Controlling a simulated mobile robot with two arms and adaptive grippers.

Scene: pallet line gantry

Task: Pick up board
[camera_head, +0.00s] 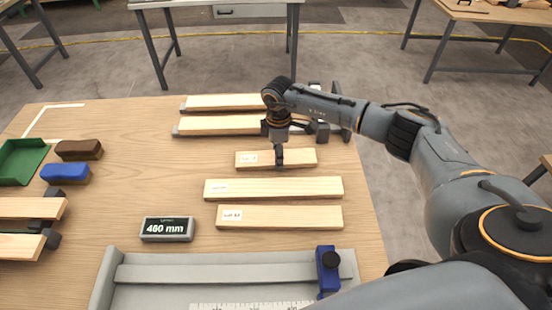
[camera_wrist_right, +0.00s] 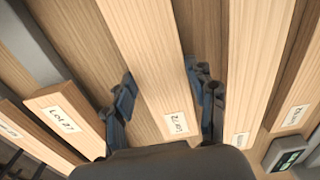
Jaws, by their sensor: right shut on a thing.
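The short pale board (camera_head: 300,158) lies at the middle right of the wooden table, with a white label at its left end. My right gripper (camera_head: 280,163) comes down onto it from above and is shut on it. In the right wrist view the right gripper's fingers (camera_wrist_right: 164,98) stand on either long side of the board (camera_wrist_right: 145,50), near its "Lot 72" label. I cannot tell whether the board is clear of the table. My left gripper is not in view.
Two longer boards (camera_head: 300,188) (camera_head: 300,217) lie nearer; two more lie in the rack (camera_head: 180,131) behind. A display (camera_head: 167,229) reads 460 mm. A grey measuring fixture (camera_head: 230,258) with a blue stop (camera_head: 327,275) fills the front. Blue (camera_head: 65,174) and brown (camera_head: 79,150) blocks stand left.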

